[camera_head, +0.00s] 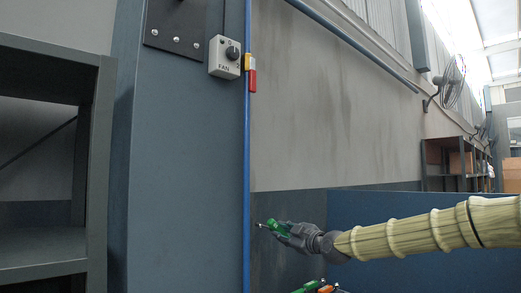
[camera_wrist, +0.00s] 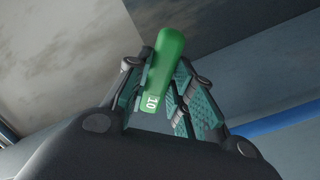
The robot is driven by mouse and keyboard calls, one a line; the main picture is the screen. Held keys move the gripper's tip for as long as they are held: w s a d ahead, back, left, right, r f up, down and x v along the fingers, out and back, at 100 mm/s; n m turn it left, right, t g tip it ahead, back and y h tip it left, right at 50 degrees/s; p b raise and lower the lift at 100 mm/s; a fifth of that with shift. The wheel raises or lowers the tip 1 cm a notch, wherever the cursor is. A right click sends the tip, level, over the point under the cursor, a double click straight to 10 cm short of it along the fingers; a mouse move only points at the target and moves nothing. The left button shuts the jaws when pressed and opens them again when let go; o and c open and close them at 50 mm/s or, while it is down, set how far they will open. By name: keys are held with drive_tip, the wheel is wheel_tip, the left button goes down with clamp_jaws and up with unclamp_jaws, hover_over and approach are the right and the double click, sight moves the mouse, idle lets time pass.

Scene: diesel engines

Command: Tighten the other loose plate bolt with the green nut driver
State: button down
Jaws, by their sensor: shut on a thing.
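The green nut driver (camera_head: 277,226) is held in my gripper (camera_head: 285,231), lower middle in the head view, with its thin shank pointing left. In the wrist view its green handle (camera_wrist: 165,62), marked 10, lies between the teal-padded fingers (camera_wrist: 160,97), which are shut on it. A dark plate (camera_head: 178,18) sits high on the blue-grey column, cut off by the top edge. Three bolts show along its lower edge: left (camera_head: 155,32), middle (camera_head: 176,40) and right (camera_head: 196,45). I cannot tell which is loose. My gripper is well below and right of the plate, apart from it.
A fan switch box (camera_head: 225,58) is right of the plate, beside a vertical blue pipe (camera_head: 247,150) with a yellow and red tag (camera_head: 252,75). A grey shelf (camera_head: 92,180) stands left. Green and orange items (camera_head: 318,287) show at the bottom. The column's front is clear.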

drive_tip(key=s+d+r+n+y+p, duration=0.1)
drive_tip(key=s+d+r+n+p, duration=0.2)
drive_tip(key=r, duration=1)
drive_tip(key=s+d+r+n+g+p, duration=0.15)
drive_tip(key=s+r, duration=0.35)
drive_tip(key=r, duration=0.7)
drive_tip(key=s+d+r+n+t+y+p, duration=0.15)
drive_tip(key=s+d+r, duration=0.25)
drive_tip(key=r, duration=0.9)
drive_tip(key=s+a+r+n+g, duration=0.1)
drive_tip(key=s+a+r+n, duration=0.1)
drive_tip(key=s+a+r, duration=0.9)
drive_tip(key=s+a+r+n, duration=0.2)
drive_tip(key=s+a+r, duration=0.4)
drive_tip(key=s+a, duration=0.5)
drive_tip(key=shift+n+g, duration=0.3)
drive_tip(key=p+x, duration=0.4)
drive_tip(key=p, duration=0.1)
drive_tip(key=shift+w+d+r, duration=0.1)
drive_tip(key=shift+w, duration=0.3)
drive_tip(key=shift+p+x, duration=0.4)
drive_tip(key=shift+x, duration=0.45)
drive_tip(key=shift+r, duration=0.1)
